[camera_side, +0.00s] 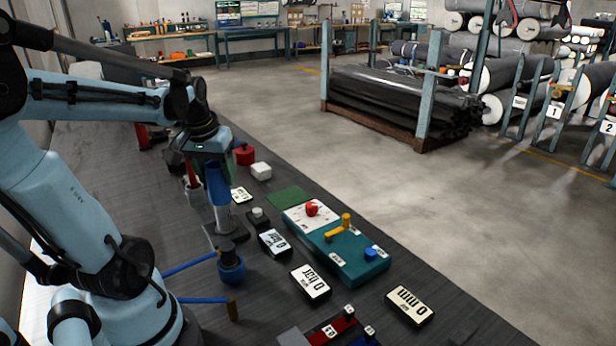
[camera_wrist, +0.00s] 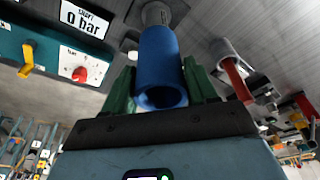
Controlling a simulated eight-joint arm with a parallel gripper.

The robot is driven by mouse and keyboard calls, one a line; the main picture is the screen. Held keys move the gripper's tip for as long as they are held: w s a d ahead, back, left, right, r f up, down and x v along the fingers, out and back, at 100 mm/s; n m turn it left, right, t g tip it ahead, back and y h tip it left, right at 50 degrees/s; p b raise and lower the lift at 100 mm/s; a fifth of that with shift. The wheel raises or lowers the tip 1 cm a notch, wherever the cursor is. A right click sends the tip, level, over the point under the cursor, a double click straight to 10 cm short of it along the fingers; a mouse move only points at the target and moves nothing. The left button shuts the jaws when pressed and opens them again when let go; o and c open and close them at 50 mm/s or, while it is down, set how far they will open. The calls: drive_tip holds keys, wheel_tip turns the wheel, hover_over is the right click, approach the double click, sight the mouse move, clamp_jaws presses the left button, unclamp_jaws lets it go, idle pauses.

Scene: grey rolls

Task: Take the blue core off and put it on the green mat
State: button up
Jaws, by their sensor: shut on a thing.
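The blue core (camera_side: 217,187) is an upright tube held in my gripper (camera_side: 212,166) in the side view. In the wrist view the blue core (camera_wrist: 160,62) sits between the two green fingers (camera_wrist: 158,88), which are shut on it, with its open end facing the camera. A grey metal post (camera_side: 223,217) shows directly below the core, and its grey end also shows past the core in the wrist view (camera_wrist: 157,13). I cannot tell whether the core still surrounds part of the post. The green mat (camera_side: 289,197) lies to the right on the bench, its visible part bare.
A white-and-teal control box (camera_side: 350,255) with a red knob and yellow lever stands at the right, beside the mat. Several display blocks (camera_side: 310,282) stand nearby.

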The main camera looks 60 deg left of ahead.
wheel_tip(320, 180, up, 8)
drive_tip(key=shift+f, duration=0.15)
idle(1.1)
drive_tip(key=w+d+f, duration=0.3)
drive_tip(key=w, duration=0.7)
drive_tip(key=w+d+f, duration=0.3)
drive_tip(key=w, duration=0.8)
drive_tip(key=shift+s+a+f, duration=0.15)
drive_tip(key=shift+a+f, duration=2.6)
drive_tip(key=shift+a, duration=0.05)
drive_tip(key=shift+s+a+f, duration=0.15)
drive_tip(key=shift+a+f, duration=2.6)
drive_tip(key=shift+f, duration=0.1)
drive_tip(key=o, duration=0.8)
drive_tip(key=shift+o, duration=0.2)
